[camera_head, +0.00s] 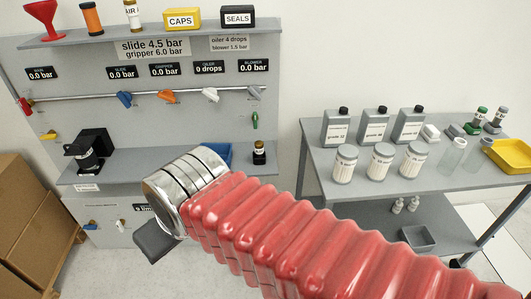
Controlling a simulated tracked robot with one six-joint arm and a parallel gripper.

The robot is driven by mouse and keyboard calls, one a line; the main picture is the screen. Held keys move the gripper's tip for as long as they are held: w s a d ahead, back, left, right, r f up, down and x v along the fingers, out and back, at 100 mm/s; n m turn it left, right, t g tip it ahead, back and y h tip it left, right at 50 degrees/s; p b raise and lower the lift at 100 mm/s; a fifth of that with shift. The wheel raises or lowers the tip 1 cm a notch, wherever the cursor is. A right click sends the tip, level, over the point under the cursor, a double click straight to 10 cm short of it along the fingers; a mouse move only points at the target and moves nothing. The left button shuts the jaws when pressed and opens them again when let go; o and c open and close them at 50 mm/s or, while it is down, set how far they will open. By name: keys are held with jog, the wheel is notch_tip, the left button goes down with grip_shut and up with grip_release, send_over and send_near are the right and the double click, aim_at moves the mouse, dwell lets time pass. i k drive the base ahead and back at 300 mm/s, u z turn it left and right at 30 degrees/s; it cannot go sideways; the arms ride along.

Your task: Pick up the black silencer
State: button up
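I cannot pick out the black silencer with certainty. A small dark piece (259,153) with a pale band stands upright on the lower shelf of the wall panel, right of the blue bin, and may be it. My gripper (157,241) shows only as a dark grey finger part below my silver wrist, in front of the panel's lower left. It is apart from the small dark piece. Its other finger and anything between the fingers are hidden or out of sight.
The lower shelf (125,165) also holds a black device (90,150) and a blue bin (219,151). The right-hand table (330,187) carries several bottles, jars, small capped fittings and a yellow tray (509,155). Cardboard boxes (32,215) stand at left.

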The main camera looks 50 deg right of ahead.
aim_at(258, 144)
jog(key=i, duration=1)
